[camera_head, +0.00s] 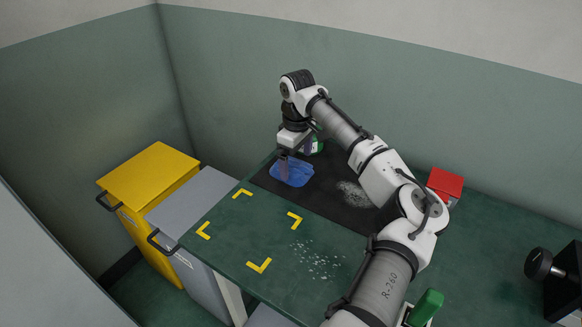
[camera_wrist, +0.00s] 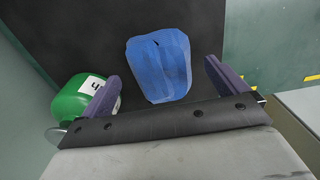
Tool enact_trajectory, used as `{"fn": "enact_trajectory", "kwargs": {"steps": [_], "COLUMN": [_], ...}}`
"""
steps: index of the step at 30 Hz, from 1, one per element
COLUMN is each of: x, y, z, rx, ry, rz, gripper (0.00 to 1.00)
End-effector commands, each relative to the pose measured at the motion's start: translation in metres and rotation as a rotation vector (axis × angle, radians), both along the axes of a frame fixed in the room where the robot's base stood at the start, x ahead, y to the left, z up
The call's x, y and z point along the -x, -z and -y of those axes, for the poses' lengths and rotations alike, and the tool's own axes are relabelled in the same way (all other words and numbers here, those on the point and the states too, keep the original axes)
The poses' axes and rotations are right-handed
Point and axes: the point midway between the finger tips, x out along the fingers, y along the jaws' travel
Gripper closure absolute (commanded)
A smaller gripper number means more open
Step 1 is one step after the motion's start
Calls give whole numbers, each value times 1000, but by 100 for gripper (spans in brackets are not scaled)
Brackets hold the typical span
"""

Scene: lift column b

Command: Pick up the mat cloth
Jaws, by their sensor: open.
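The mat cloth (camera_head: 295,174) is a crumpled blue cloth lying on the black mat (camera_head: 327,200) at the far left of the green table. In the wrist view the blue cloth (camera_wrist: 158,65) lies ahead, in the space between my two purple fingers. My gripper (camera_head: 285,172) points down at the cloth's left part in the head view, hiding a bit of it. My gripper (camera_wrist: 163,72) is open, with nothing between the jaws that I can see gripped. I cannot tell whether the fingertips touch the cloth.
A green and white container (camera_wrist: 82,98) stands close beside the left finger in the wrist view. White powder (camera_head: 354,193) lies on the mat, and white bits (camera_head: 317,261) lie near yellow corner marks (camera_head: 260,265). A red-topped box (camera_head: 445,184) stands behind my arm.

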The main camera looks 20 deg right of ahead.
Motion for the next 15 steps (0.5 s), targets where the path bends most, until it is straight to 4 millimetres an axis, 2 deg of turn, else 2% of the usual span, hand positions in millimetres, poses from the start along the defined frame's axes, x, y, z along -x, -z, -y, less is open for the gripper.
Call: {"fn": "enact_trajectory", "kwargs": {"steps": [6, 13, 15], "x": [1, 1, 1], "y": [24, 26, 26], "z": [-1, -1, -1], "rx": [1, 0, 0], "ry": [0, 0, 0], "rz": [1, 1, 1], "gripper": [2, 2, 8]}}
